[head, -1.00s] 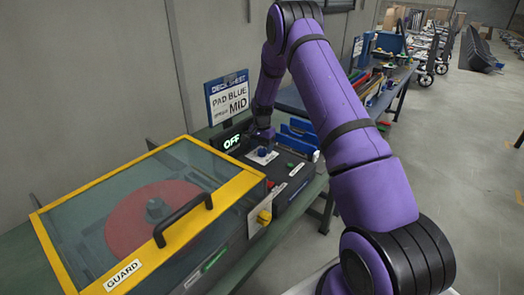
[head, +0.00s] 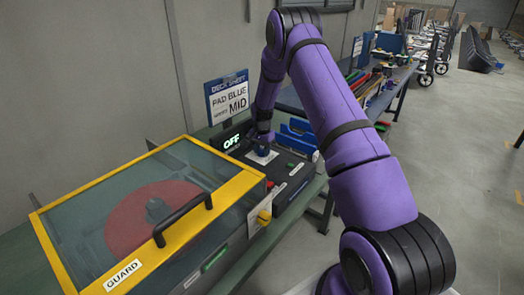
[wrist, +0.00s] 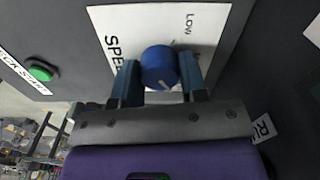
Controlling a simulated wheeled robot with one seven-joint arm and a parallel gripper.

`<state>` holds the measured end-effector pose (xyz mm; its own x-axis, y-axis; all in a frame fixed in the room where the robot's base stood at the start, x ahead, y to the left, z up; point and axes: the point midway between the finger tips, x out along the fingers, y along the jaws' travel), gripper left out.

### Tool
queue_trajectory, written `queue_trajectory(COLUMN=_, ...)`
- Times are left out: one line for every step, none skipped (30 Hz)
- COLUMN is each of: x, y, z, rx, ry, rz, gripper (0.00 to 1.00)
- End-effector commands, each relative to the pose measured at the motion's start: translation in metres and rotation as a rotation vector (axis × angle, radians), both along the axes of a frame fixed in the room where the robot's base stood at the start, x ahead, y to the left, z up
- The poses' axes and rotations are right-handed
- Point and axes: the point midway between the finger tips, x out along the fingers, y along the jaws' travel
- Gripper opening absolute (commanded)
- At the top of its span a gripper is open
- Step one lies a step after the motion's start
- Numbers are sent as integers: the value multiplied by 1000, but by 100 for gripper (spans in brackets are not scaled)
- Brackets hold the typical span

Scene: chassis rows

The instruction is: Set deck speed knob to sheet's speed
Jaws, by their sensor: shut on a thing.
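The deck sheet (head: 228,99) stands behind the deck and reads "PAD BLUE" and "SPEED MID". The blue speed knob (wrist: 159,67) sits on a white label plate (wrist: 115,22) marked "SPEED", with "LOW" readable at the top right; other marks are hidden. My gripper (wrist: 160,82) has one finger on each side of the knob and is shut on it. A white pointer line on the knob is toward the gripper side in the wrist view. In the head view my gripper (head: 263,139) is down at the knob. The display (head: 231,141) reads "OFF".
The yellow-framed guard (head: 122,267) is down over a red disc (head: 150,215). A green button (wrist: 41,71) lies beside the speed plate. Blue holders (head: 298,134) stand behind the panel.

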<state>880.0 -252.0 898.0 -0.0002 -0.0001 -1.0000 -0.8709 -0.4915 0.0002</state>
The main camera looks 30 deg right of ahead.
Motion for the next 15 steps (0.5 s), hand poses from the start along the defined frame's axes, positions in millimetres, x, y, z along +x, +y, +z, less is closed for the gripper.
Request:
queue_trajectory(x=0, y=0, z=0, rx=0, ry=0, rz=10, gripper=16)
queue_trajectory(x=0, y=0, z=0, rx=0, ry=0, rz=19, gripper=16)
queue_trajectory(x=0, y=0, z=0, rx=0, ry=0, rz=34, gripper=16)
queue_trajectory(x=0, y=0, z=0, rx=1, ry=-1, rz=47, gripper=16)
queue_trajectory(x=0, y=0, z=0, rx=1, ry=-1, rz=60, gripper=16)
queue_trajectory(x=0, y=0, z=0, rx=0, ry=0, rz=83, gripper=16)
queue_trajectory(x=0, y=0, z=0, rx=0, ry=0, rz=101, gripper=16)
queue_trajectory(x=0, y=0, z=0, rx=0, ry=0, rz=122, gripper=16)
queue_trajectory(x=0, y=-1, z=0, rx=0, ry=0, rz=152, gripper=16)
queue_trajectory(x=0, y=-1, z=0, rx=0, ry=0, rz=175, gripper=16)
queue_trajectory(x=0, y=-1, z=0, rx=0, ry=0, rz=200, gripper=16)
queue_trajectory(x=0, y=0, z=0, rx=0, ry=0, rz=235, gripper=16)
queue_trajectory(x=0, y=0, z=0, rx=1, ry=-1, rz=263, gripper=16)
queue_trajectory(x=0, y=0, z=0, rx=1, ry=-1, rz=291, gripper=16)
queue_trajectory(x=0, y=0, z=0, rx=1, ry=-1, rz=329, gripper=16)
